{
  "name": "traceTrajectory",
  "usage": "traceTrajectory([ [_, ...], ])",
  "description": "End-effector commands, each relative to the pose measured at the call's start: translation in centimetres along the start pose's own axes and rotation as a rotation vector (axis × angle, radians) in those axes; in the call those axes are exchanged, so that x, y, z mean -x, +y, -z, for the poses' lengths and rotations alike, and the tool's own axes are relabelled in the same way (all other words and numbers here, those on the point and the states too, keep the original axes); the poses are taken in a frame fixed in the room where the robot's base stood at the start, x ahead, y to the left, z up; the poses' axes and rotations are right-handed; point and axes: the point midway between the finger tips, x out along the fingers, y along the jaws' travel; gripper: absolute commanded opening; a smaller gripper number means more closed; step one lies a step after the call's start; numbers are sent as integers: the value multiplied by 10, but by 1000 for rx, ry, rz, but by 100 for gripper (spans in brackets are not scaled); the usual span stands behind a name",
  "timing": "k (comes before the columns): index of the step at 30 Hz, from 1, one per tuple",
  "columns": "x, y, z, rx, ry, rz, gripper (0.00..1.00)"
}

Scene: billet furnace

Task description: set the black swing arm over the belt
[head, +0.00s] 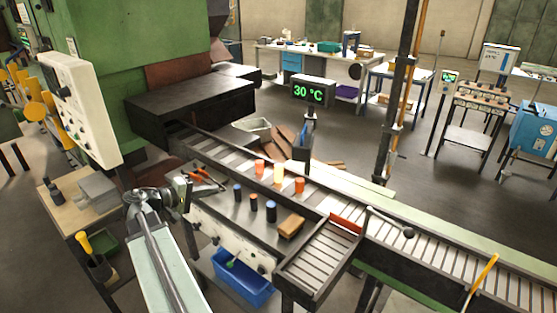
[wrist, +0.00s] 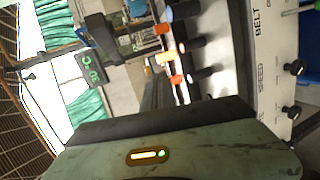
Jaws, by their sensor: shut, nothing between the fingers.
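A thin rod with a black ball end (head: 390,222) lies across the rollers of the belt line (head: 440,250), right of a red plate; I cannot tell whether it is the black swing arm. My gripper (head: 184,192) is at the end of my arm at lower left, beside the left end of the control bench and well left of the rod. It is shut and empty, small and partly hidden by my wrist. In the wrist view, a panel marked BELT and SPEED (wrist: 268,70) with black knobs stands at the right, and no rod is visible.
Orange, yellow and dark cylinders (head: 278,175) stand along the bench and belt. A red-handled tool (head: 205,178) and a brown block (head: 291,226) lie nearby. A short roller section (head: 318,262) juts towards me. A blue bin (head: 240,280) is below. A 30 °C display (head: 308,92) stands behind.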

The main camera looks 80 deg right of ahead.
Motion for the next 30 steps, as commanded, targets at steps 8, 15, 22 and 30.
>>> traceTrajectory([
  [8, -84, 97, -44, 5, -153, -288, 0],
  [15, -95, 102, -46, 6, -156, -294, 0],
  [22, -139, 115, -54, 5, -158, -292, 0],
  [30, -186, 130, -72, 5, -157, -292, 0],
])
